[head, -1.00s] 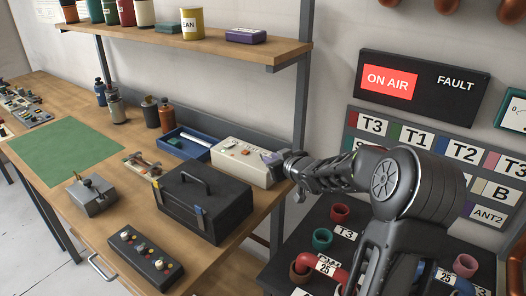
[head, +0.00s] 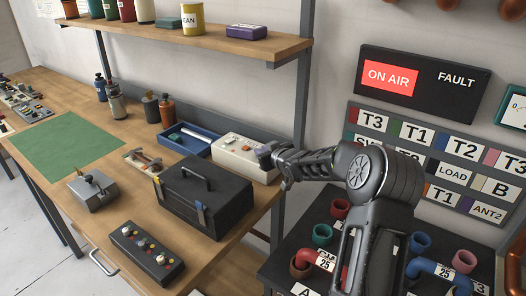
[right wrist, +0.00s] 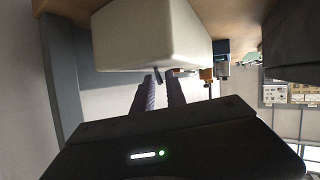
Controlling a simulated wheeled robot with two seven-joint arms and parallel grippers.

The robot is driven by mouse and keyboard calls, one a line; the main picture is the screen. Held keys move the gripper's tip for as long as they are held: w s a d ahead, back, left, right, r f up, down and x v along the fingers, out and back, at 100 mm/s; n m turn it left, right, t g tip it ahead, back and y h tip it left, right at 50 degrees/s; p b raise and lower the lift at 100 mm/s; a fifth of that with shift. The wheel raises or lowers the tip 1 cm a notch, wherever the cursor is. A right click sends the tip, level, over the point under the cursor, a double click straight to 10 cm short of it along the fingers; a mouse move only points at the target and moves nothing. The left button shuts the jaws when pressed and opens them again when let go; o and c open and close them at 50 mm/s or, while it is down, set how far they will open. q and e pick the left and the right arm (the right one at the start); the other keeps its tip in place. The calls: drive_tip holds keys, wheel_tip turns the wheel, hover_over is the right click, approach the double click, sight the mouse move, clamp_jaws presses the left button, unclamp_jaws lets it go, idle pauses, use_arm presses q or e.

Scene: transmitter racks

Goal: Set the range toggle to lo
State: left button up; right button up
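A white box with small controls on its sloping face (head: 236,155) stands at the back right of the bench. Its controls are too small to read, so I cannot tell which is the range toggle or how it is set. My right gripper (head: 265,153) is at the box's right end, partly covering it. In the right wrist view, the pale box (right wrist: 150,38) fills the top. The two fingers (right wrist: 161,79) point toward it with a narrow gap between them. A small dark lever-like piece shows near the fingertips; contact is unclear. My left gripper is not in view.
A black toolbox (head: 203,200) stands in front of the white box, and a blue tray (head: 184,137) lies to its left. A shelf (head: 200,40) overhangs the bench, with a grey post (head: 302,90) right behind my gripper. Colored cups stand on the dark rack at right.

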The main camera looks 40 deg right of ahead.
clamp_jaws()
idle(0.4)
drive_tip(key=shift+f+b, duration=0.2)
drive_tip(key=shift+b, duration=0.1)
drive_tip(key=t+b, duration=0.1)
drive_tip(key=b, duration=0.2)
drive_tip(key=m+t+b, duration=0.1)
drive_tip(key=t+b, duration=0.1)
drive_tip(key=b, duration=0.2)
drive_tip(key=s+m+t+b, duration=0.1)
drive_tip(key=b, duration=0.3)
drive_tip(key=shift+d+f+t, duration=0.15)
drive_tip(key=shift+f+t, duration=0.25)
drive_tip(key=shift+s+r+b, duration=0.1)
drive_tip(key=shift+r+b, duration=0.15)
drive_tip(key=shift+b, duration=0.05)
drive_tip(key=shift+r, duration=0.1)
